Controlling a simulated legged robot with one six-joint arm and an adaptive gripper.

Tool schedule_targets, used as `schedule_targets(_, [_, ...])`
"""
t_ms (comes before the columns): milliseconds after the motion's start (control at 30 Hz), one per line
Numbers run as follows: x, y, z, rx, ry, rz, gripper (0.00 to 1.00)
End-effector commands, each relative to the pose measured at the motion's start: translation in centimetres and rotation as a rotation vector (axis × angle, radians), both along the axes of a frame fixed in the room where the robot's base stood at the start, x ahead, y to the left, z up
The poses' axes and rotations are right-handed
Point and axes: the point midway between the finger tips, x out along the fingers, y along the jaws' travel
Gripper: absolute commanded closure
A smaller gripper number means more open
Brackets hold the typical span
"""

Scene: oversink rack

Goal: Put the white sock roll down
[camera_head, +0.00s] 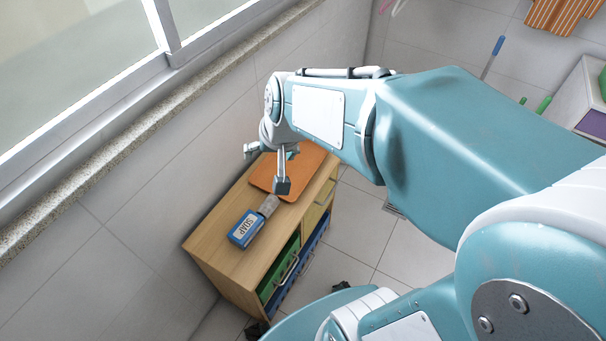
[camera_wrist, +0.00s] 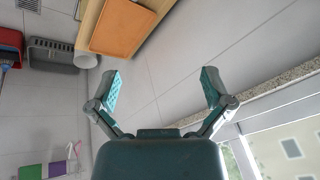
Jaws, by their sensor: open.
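My gripper (camera_head: 266,168) is over the wooden cabinet, in front of the orange tray (camera_head: 312,168). In the wrist view its two fingers (camera_wrist: 160,76) are spread wide with nothing between them. I cannot make out a white sock roll for certain in either view. A small pale grey-white piece (camera_head: 268,205) lies on the cabinet top between the tray and the soap box; I cannot tell what it is. My arm hides part of the tray and whatever lies behind it.
A blue soap box (camera_head: 245,228) lies on the wooden cabinet (camera_head: 214,246), beside the tiled wall and window sill. In the wrist view, a white round object (camera_wrist: 87,61), a grey basket (camera_wrist: 55,57) and a red bin (camera_wrist: 8,48) appear past the cabinet.

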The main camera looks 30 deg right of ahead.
Motion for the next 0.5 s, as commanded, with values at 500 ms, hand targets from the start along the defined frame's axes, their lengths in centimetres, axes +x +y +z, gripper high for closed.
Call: schedule_targets(500, [-10.3, -0.8, 5.6, -0.202, -0.113, 0.202, 0.0])
